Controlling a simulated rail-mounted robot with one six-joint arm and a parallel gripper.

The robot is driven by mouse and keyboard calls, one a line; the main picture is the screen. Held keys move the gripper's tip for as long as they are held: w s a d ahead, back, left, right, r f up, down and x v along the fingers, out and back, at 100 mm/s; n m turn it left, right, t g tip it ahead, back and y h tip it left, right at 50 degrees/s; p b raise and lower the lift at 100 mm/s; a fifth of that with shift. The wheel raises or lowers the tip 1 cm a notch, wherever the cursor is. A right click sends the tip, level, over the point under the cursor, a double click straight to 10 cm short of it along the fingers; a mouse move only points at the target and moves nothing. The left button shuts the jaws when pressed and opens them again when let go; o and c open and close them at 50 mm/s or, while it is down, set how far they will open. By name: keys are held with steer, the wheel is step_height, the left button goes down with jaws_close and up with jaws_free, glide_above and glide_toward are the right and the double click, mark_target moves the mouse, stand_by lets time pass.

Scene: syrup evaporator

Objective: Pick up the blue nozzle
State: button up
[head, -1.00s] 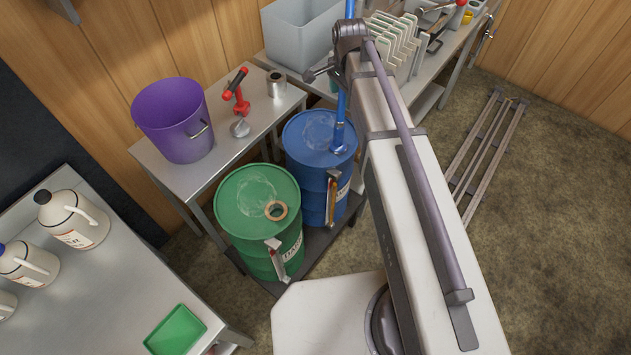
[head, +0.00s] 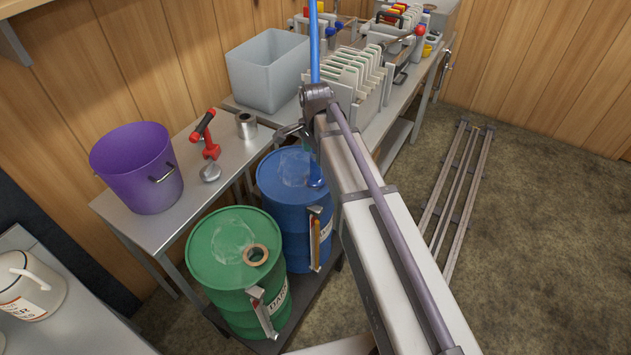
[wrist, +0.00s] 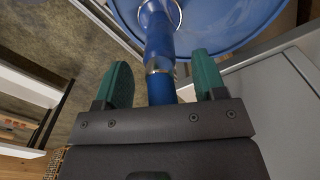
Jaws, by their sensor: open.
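A long blue tube (head: 315,45) rises from the top of the blue drum (head: 278,185), partly hidden behind my arm. In the wrist view the tube (wrist: 160,50) has metal bands and runs between my two green fingers, with a gap on each side. My gripper (wrist: 163,80) is open and holds nothing; in the head view it is mostly hidden near the drum's top. A small blue-topped item (head: 338,29) stands on the far bench. I cannot tell which of these blue things is the nozzle.
A green drum (head: 210,260) with a ring on its lid stands in front of the blue drum. A side table holds a purple bucket (head: 135,175) and a red-handled tool (head: 206,135). A grey bin (head: 268,70) and a white rack (head: 355,80) stand behind. Floor rails lie right.

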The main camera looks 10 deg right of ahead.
mark_target(315, 173)
step_height(315, 173, down, 3)
steer(key=shift+r+b, duration=0.15)
steer(key=shift+b, duration=0.4)
steer(key=shift+r, duration=0.2)
jaws_close()
